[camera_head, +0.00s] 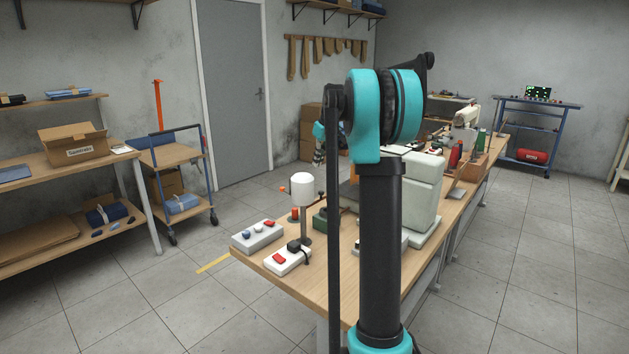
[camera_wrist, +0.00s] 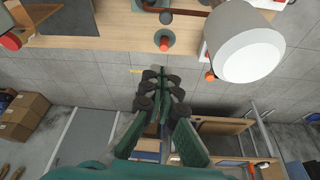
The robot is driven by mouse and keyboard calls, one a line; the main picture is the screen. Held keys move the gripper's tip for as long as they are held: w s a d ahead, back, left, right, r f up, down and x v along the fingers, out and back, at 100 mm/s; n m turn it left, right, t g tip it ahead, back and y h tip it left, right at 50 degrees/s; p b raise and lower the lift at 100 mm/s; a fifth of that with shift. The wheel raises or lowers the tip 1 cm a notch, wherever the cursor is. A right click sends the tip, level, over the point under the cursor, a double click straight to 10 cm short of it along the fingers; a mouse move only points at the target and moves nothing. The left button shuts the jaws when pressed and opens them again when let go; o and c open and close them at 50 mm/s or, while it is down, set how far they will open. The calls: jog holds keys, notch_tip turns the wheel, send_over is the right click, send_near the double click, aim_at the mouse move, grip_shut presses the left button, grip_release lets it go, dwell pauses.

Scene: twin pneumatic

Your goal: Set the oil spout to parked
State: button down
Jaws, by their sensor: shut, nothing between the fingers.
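I cannot pick out the oil spout with certainty. In the head view my arm hides much of the bench, and only part of my gripper (camera_head: 319,150) shows.
The white lamp (camera_head: 302,188) stands close by and looms large in the wrist view (camera_wrist: 243,42). A grey switch box (camera_head: 257,236) and a white one with red button (camera_head: 287,260) sit at the bench's near end. A pale machine (camera_head: 424,190) stands right of my arm.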

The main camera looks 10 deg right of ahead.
jog(key=shift+w, duration=0.35)
jog(key=x, duration=1)
jog(key=shift+s+d+f, duration=0.1)
jog(key=shift+s+d, duration=0.2)
jog(key=shift+s, duration=0.3)
jog(key=shift+s+d+f, duration=0.1)
jog(key=shift+s+d, duration=0.2)
jog(key=shift+s, duration=0.3)
jog(key=shift+s+d+f, duration=0.1)
jog(key=shift+s+d, duration=0.15)
jog(key=shift+s, duration=0.35)
jog(key=shift+s+d, duration=0.1)
